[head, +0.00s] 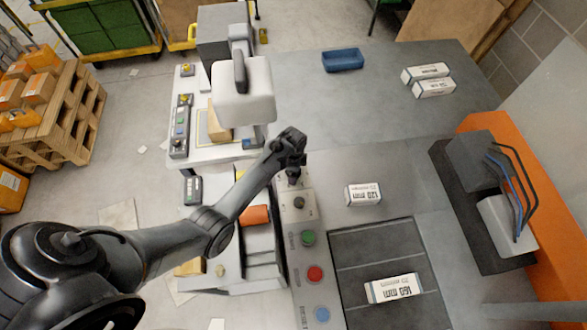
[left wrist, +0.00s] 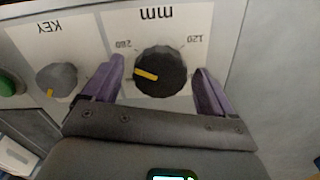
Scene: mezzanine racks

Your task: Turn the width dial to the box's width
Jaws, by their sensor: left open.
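The black width dial (left wrist: 160,71) has a yellow mark pointing left in the left wrist view. Its panel reads "mm", with 280 on the left and 120 on the right, all upside down. My left gripper (left wrist: 157,78) is open, with its purple fingers on either side of the dial; contact cannot be told. In the head view my left gripper (head: 293,172) is over the far end of the control strip and hides the dial. A white box (head: 393,289), whose upside-down label seems to read 160 mm, lies on the dark slatted bed. My right gripper is not in view.
A grey KEY knob (left wrist: 57,79) is beside the dial. Green (head: 308,238), red (head: 315,274) and blue (head: 322,314) buttons line the strip. A box marked 120 mm (head: 363,194) and a blue tray (head: 343,60) rest on the table. A white-headed machine (head: 243,92) stands beyond my gripper.

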